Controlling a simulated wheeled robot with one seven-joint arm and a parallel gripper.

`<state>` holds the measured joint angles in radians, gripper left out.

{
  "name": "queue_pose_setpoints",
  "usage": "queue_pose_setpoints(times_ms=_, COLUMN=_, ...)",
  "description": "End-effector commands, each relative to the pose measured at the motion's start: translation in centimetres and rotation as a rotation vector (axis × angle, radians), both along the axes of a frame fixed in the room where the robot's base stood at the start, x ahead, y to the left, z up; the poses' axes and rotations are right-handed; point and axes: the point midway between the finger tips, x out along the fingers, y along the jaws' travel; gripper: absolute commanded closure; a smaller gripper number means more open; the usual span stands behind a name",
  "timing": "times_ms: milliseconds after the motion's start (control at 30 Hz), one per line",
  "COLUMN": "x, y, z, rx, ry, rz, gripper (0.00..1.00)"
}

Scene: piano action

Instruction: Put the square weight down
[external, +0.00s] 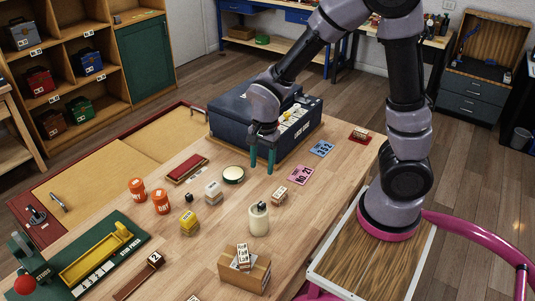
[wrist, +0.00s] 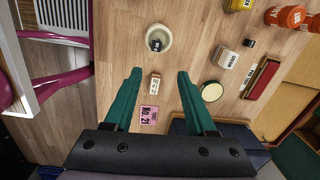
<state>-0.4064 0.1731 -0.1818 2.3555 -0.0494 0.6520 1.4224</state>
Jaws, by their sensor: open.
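My gripper (external: 262,166) is open, pointing down over the table, with nothing held between its green fingers. In the wrist view the open fingertips (wrist: 159,74) frame a small pale lettered block (wrist: 155,83) lying beneath them. In the external view that block (external: 279,195) sits on the table in front of the gripper, apart from it. A small dark block (external: 189,198) stands on the table to the left; it also shows in the wrist view (wrist: 249,43). I cannot tell for sure which piece is the square weight.
A cream pot (external: 259,219) with a dark top, a round tin (external: 233,174), a yellow block (external: 187,227) and orange jars (external: 160,202) stand around. A pink card (external: 300,175) lies right of the gripper. A dark blue case (external: 233,122) stands behind it. Bare table (external: 324,210) lies at right.

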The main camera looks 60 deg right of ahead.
Motion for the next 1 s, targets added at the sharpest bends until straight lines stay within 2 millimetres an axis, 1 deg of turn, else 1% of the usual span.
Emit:
queue_pose_setpoints(times_ms=33, x=-0.1, y=-0.5, z=2.2, rx=0.022, ry=-0.043, rz=0.048, gripper=0.44)
queue_pose_setpoints(times_ms=167, x=-1.2, y=-1.9, z=7.8, rx=0.054, ry=-0.159, rz=0.241, gripper=0.44)
queue_pose_setpoints(times_ms=200, x=-1.8, y=-2.3, z=9.4, rx=0.056, ry=-0.199, rz=0.305, gripper=0.44)
queue_pose_setpoints(times_ms=267, x=-2.7, y=-3.0, z=11.8, rx=0.050, ry=-0.259, rz=0.399, gripper=0.44)
queue_pose_setpoints(times_ms=300, x=-3.4, y=-3.4, z=13.2, rx=0.041, ry=-0.300, rz=0.462, gripper=0.44)
queue_pose_setpoints(times_ms=400, x=-5.5, y=-4.4, z=16.7, rx=0.000, ry=-0.403, rz=0.618, gripper=0.44)
queue_pose_setpoints(times_ms=500, x=-7.7, y=-5.1, z=19.5, rx=-0.064, ry=-0.495, rz=0.764, gripper=0.44)
queue_pose_setpoints(times_ms=600, x=-9.7, y=-5.6, z=21.3, rx=-0.134, ry=-0.561, rz=0.885, gripper=0.44)
queue_pose_setpoints(times_ms=733, x=-11.4, y=-5.9, z=22.7, rx=-0.206, ry=-0.611, rz=0.991, gripper=0.44)
queue_pose_setpoints(times_ms=833, x=-12.0, y=-5.9, z=23.1, rx=-0.233, ry=-0.625, rz=1.031, gripper=0.44)
queue_pose_setpoints(times_ms=1000, x=-12.1, y=-6.0, z=23.2, rx=-0.239, ry=-0.628, rz=1.044, gripper=0.44)
